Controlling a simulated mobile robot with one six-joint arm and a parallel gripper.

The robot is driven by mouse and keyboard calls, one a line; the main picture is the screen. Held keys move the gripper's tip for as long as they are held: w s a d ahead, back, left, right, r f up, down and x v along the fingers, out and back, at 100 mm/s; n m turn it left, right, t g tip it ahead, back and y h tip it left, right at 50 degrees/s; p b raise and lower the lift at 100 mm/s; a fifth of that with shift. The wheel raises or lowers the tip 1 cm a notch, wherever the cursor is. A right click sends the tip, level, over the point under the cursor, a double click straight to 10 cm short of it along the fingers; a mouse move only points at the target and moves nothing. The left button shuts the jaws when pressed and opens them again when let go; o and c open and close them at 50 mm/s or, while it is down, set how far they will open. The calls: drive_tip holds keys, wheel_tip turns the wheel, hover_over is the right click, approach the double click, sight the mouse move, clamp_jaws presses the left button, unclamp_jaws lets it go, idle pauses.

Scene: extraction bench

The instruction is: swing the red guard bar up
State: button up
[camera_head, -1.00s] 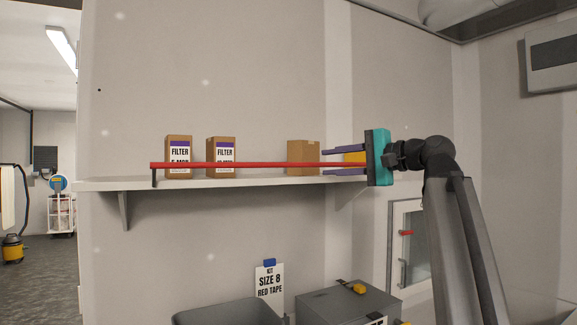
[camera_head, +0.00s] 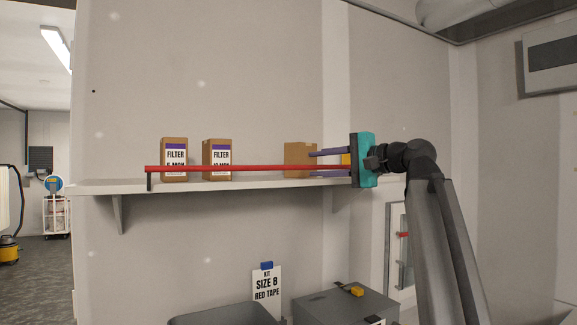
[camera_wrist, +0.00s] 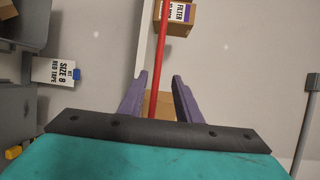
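The red guard bar (camera_head: 235,168) lies level along the front of the shelf (camera_head: 240,185). Its left end is at a dark post (camera_head: 149,181); its right end is hidden behind my gripper. My gripper (camera_head: 312,163), with purple fingers and a teal body, is at the bar's right part, pointing left. Its fingers are apart, one above the bar and one near or below it. In the wrist view, the bar (camera_wrist: 161,60) runs between the open fingers (camera_wrist: 160,77), nearer the left one. I cannot tell whether either finger touches it.
Two filter boxes (camera_head: 174,160) (camera_head: 217,160) and a plain brown box (camera_head: 298,158) stand on the shelf behind the bar. A yellow item (camera_head: 346,159) is partly hidden by my gripper. Below are a grey bin (camera_head: 225,315), a grey case (camera_head: 345,306) and a kit sign (camera_head: 267,285). The wall above the shelf is clear.

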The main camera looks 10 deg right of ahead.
sight(292, 166)
drive_tip(key=p+x, duration=0.2)
drive_tip(key=x, duration=0.9)
drive_tip(key=shift+p, duration=0.35)
drive_tip(key=shift+s, duration=0.1)
